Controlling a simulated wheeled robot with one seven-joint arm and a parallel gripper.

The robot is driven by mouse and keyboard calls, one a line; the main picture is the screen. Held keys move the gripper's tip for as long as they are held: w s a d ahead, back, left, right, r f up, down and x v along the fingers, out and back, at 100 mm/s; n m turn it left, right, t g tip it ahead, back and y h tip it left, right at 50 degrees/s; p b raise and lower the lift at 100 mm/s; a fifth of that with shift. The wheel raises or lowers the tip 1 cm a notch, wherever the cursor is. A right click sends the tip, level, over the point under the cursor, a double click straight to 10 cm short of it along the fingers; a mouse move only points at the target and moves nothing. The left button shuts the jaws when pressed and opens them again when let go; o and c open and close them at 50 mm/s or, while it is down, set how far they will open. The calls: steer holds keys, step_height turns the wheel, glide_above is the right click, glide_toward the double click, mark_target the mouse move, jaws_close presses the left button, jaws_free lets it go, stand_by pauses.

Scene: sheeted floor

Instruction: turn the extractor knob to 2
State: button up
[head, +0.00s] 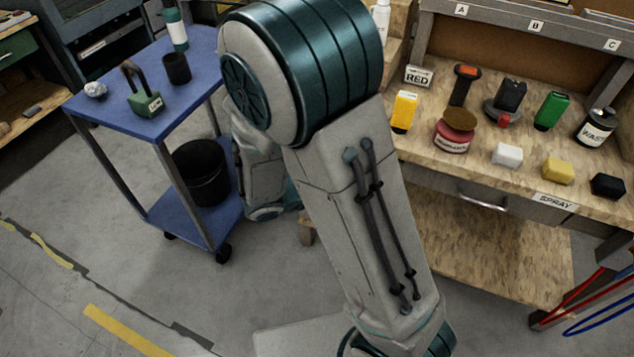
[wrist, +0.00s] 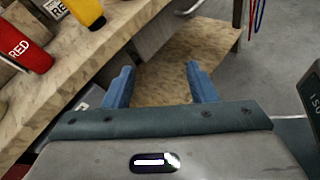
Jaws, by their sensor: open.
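No extractor knob can be made out in either view. My gripper shows in the wrist view (wrist: 162,85) with its two blue fingers spread apart and nothing between them. Past the fingers lie the bench's lower wooden shelf (wrist: 185,70) and the grey floor. In the head view my arm fills the middle and hides part of the bench and cart, and the gripper is not clearly visible there.
A workbench (head: 440,148) at right holds a yellow bottle (head: 403,110), a red tin (head: 453,138), a green container (head: 551,110) and several blocks. A blue cart (head: 110,112) with a padlock (head: 143,100) and black bin (head: 202,173) stands left. Floor at lower left is clear.

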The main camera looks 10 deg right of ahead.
steer(key=w+a+f+n+t+y+b, duration=0.2)
steer(key=w+a+f+n+t+b, duration=0.2)
steer(key=a+f+n+t, duration=0.3)
steer(key=w+a+f+n+t+y+b, duration=0.1)
steer(key=w+a+f+n+t+b, duration=0.25)
steer(key=f+n, duration=0.4)
steer(key=x, duration=1.2)
steer(key=shift+w+m+t, duration=0.35)
steer(key=shift+w+t, duration=0.1)
steer(key=shift+w, duration=0.05)
steer(key=shift+a, duration=0.1)
steer(key=c, duration=1)
